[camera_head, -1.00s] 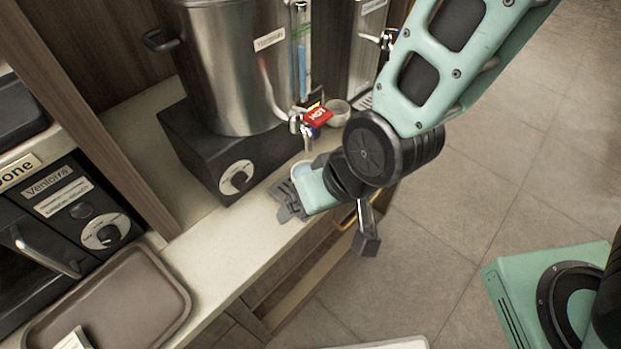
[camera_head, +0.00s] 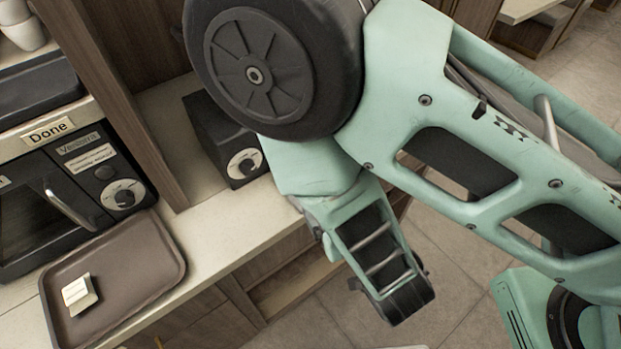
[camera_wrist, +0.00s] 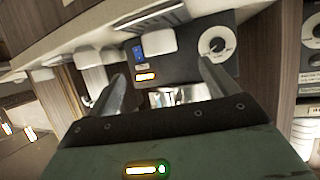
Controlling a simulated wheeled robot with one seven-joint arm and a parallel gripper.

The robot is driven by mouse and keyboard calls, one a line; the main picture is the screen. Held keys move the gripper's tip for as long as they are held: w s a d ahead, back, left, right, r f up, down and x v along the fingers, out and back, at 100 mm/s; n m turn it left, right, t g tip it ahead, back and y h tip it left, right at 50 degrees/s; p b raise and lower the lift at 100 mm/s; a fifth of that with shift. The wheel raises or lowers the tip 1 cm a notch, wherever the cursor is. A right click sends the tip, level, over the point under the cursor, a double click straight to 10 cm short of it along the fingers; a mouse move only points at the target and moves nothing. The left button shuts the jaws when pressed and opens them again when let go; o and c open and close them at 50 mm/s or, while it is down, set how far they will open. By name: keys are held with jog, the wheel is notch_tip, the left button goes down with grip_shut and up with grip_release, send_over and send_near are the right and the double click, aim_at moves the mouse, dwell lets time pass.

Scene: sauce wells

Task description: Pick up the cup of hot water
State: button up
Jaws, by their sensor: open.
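My gripper (camera_wrist: 165,85) shows in the wrist view with its two fingers spread apart. A small bright, shiny patch (camera_wrist: 175,97) lies between the fingers; I cannot tell whether it is the cup of hot water or part of a machine. No cup of hot water can be made out for certain in either current view. In the head view my arm covers the area of the counter (camera_head: 222,222) where a cup stood earlier, and my fingers are hidden there.
A brown tray (camera_head: 165,268) holding a small pale item (camera_head: 79,294) sits on the left counter, beside a dark machine (camera_head: 75,185) with a dial. A black base with a knob (camera_head: 244,164) stands behind my arm. White cups (camera_head: 25,34) are stacked at upper left.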

jog(key=b+x, duration=0.2)
jog(key=b, duration=0.2)
jog(key=b+x, duration=0.3)
jog(key=b, duration=0.1)
jog(key=b+x, duration=0.3)
jog(key=b, duration=0.1)
jog(key=shift+f, duration=0.35)
jog(key=shift+w+a+p, duration=0.3)
jog(key=shift+w+p, duration=0.1)
jog(key=shift+w, duration=0.5)
jog(key=shift+p+x, duration=0.95)
jog(key=shift+x, duration=2.05)
jog(key=shift+d, duration=0.15)
jog(key=shift+c, duration=0.4)
jog(key=c, duration=1.1)
jog(key=shift+r, duration=0.2)
